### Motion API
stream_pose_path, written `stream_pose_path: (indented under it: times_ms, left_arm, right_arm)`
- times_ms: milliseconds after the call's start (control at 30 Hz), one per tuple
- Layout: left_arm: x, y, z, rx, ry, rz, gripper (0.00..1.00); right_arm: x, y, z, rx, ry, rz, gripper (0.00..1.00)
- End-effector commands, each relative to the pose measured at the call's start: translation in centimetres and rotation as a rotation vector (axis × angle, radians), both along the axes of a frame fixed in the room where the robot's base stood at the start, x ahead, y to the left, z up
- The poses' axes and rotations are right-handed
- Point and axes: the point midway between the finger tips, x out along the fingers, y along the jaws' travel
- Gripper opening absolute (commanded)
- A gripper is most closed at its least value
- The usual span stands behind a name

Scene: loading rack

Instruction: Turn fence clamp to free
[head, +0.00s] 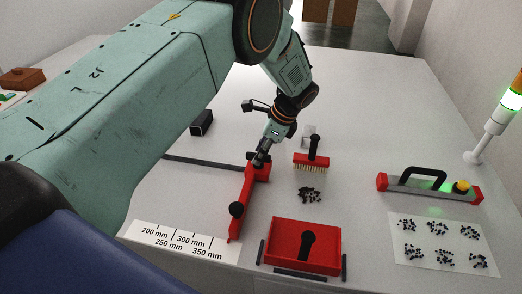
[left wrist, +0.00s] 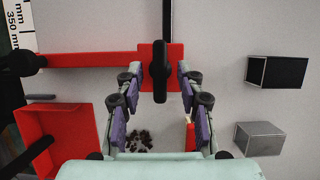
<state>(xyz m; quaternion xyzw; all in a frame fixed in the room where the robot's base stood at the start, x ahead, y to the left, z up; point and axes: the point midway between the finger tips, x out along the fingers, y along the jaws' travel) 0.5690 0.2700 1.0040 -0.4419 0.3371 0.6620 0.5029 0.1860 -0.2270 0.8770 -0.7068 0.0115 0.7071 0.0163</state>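The red fence (head: 246,196) stands on the table beside the ruler strip, with a black knob (head: 237,210) at its near end. In the left wrist view the fence's red bar (left wrist: 95,60) runs left from a red block (left wrist: 174,52). The fence clamp is a black lever (left wrist: 160,42) on that block, lying up and down in the picture. My left gripper (head: 262,159) is at the fence's far end. In the wrist view its fingers (left wrist: 159,75) are open on both sides of the lever, with gaps visible. My right gripper is not in view.
A red tray (head: 284,258) and a white ruler strip (head: 180,242) lie in front. A red brush (head: 311,160), loose black bits (head: 310,195) and a red-ended level-like bar (head: 430,190) are to the right. A black block (head: 202,122) is behind left. A signal lamp (head: 500,118) stands far right.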

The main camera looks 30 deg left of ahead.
Motion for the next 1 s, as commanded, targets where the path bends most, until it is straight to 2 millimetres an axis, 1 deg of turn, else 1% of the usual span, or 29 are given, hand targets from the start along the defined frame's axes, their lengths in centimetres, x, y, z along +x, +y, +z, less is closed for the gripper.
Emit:
stream_pose_path:
  times_ms: [167,267,367,600,733,900,1000]
  left_arm:
    - [0.1,0.0,0.1,0.0,-0.001,-0.002,0.38]
    - [0.1,-0.2,0.5,0.001,-0.002,-0.002,0.38]
    - [0.4,-0.6,1.7,0.001,-0.006,-0.002,0.38]
    - [0.8,-2.4,6.2,0.0,-0.005,-0.002,0.38]
    - [1.1,-3.4,8.5,0.001,-0.004,-0.002,0.38]
    - [1.2,-4.1,10.4,0.001,-0.002,-0.002,0.38]
    - [1.2,-4.4,10.9,0.0,-0.001,-0.001,0.38]
  right_arm:
    - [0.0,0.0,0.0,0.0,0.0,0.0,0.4]
    - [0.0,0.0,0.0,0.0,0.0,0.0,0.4]
    - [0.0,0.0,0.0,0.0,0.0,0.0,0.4]
    - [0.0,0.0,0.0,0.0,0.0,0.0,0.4]
    - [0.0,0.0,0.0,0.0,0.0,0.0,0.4]
    - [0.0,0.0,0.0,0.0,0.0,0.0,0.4]
    - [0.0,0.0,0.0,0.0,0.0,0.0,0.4]
